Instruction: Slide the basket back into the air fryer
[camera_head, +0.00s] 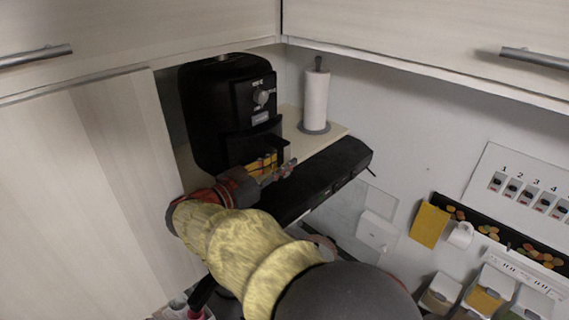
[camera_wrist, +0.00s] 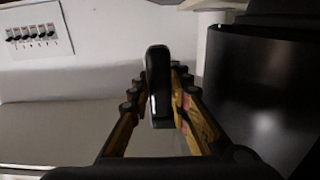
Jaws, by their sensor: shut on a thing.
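The black air fryer (camera_head: 207,112) stands on a shelf in the corner, with a round knob on its front. Its basket (camera_head: 262,142) juts out at the front below the knob panel, so it sits partly out of the body. My gripper (camera_head: 272,168) is at the basket's front. In the wrist view my gripper (camera_wrist: 160,92) has its yellow fingers on both sides of an upright black handle (camera_wrist: 158,75) and is shut on it. A large dark curved surface (camera_wrist: 262,95) fills the right of the wrist view. The basket's inside is hidden.
A paper towel roll (camera_head: 316,97) stands just right of the air fryer. A long black appliance (camera_head: 320,178) lies in front of the shelf. Cabinet doors (camera_head: 120,165) close off the left. Small bins (camera_head: 485,295) and a numbered panel (camera_head: 525,190) are at the right.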

